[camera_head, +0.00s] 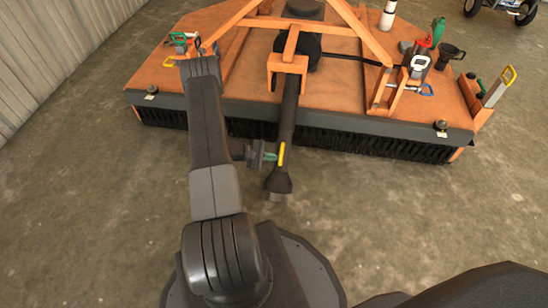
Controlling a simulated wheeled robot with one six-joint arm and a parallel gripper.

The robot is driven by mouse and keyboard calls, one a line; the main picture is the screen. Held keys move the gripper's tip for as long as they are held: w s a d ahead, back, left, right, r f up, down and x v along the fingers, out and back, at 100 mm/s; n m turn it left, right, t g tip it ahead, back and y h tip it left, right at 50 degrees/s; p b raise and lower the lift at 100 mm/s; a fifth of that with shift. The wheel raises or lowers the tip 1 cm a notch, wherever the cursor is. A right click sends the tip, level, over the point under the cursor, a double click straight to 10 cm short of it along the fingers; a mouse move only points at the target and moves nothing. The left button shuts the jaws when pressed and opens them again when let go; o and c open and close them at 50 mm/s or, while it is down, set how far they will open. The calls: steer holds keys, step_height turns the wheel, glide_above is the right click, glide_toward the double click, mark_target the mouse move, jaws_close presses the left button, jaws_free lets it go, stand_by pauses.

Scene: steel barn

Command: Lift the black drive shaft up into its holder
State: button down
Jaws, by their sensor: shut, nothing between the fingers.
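The black drive shaft (286,125) runs from the black housing on the orange sweeper deck, over its front edge, toward me. Its flared lower end (278,181) hangs in front of the brush, low over the concrete floor. An orange bracket (288,62), which looks like the holder, straddles the shaft higher up on the deck; the shaft lies below its top bar. My gripper (272,156) is beside the shaft's lower part, on its left, with green and yellow finger parts showing. It is shut and holds nothing. Whether it touches the shaft cannot be told.
The orange deck (330,85) carries an A-shaped orange frame (365,35). Hand tools stand at its right, with a red and green bottle (436,35) and a dark mug (450,55). A black brush (370,145) lines its front.

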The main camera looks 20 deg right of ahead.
step_height(320, 180, up, 37)
steer(key=s+a+n+g+y+p, duration=0.1)
steer(key=s+n+g+y+p, duration=0.1)
steer(key=p, duration=1.6)
steer(key=shift+r+n+g+p, duration=0.2)
steer(key=shift+n+g+p, duration=0.15)
steer(key=shift+n, duration=0.35)
steer(key=shift+a, duration=0.1)
